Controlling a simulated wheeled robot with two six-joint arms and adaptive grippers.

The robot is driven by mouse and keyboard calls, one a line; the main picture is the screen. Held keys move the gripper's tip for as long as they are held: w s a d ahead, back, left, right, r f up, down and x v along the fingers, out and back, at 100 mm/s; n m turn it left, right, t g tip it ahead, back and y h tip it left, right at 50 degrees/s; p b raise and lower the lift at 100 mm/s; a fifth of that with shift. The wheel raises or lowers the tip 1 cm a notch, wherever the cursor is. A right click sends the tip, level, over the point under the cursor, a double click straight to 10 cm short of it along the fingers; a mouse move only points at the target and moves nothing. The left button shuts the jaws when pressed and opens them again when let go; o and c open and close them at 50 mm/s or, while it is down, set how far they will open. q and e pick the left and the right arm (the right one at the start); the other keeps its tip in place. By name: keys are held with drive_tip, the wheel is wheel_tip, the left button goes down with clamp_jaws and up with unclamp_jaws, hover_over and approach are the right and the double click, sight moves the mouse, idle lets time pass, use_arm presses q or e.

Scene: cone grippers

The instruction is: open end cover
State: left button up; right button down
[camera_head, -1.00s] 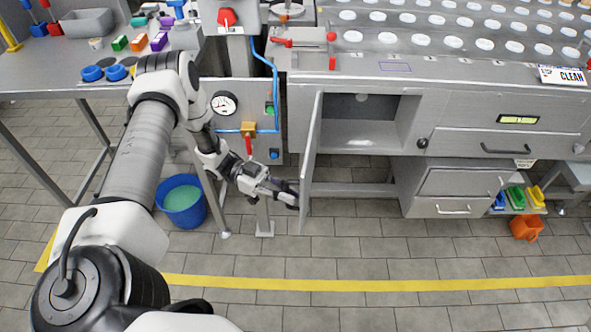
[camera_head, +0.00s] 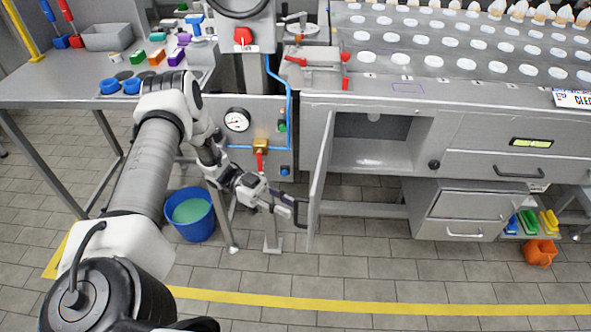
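The end cover (camera_head: 319,180) is a thin grey door panel at the left end of the machine's grey cabinet. It stands swung out and is seen nearly edge-on. The cabinet opening (camera_head: 385,140) to its right is uncovered, and its inside looks empty. My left gripper (camera_head: 297,213) is by the lower left side of the cover. Its dark fingers look spread, with nothing seen between them. I cannot tell whether a finger touches the cover. My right gripper is not in view.
A blue bucket (camera_head: 189,227) with green contents stands on the floor left of the gripper. A gauge panel (camera_head: 265,125) with a red-handled valve is above the gripper. Drawers (camera_head: 455,212) and an orange container (camera_head: 539,252) are at the right. The floor in front is clear.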

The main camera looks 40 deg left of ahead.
use_arm(q)
drive_tip(key=s+a, duration=0.1)
drive_tip(key=a, duration=0.7)
drive_tip(key=shift+a, duration=0.3)
drive_tip(key=shift+s, duration=0.1)
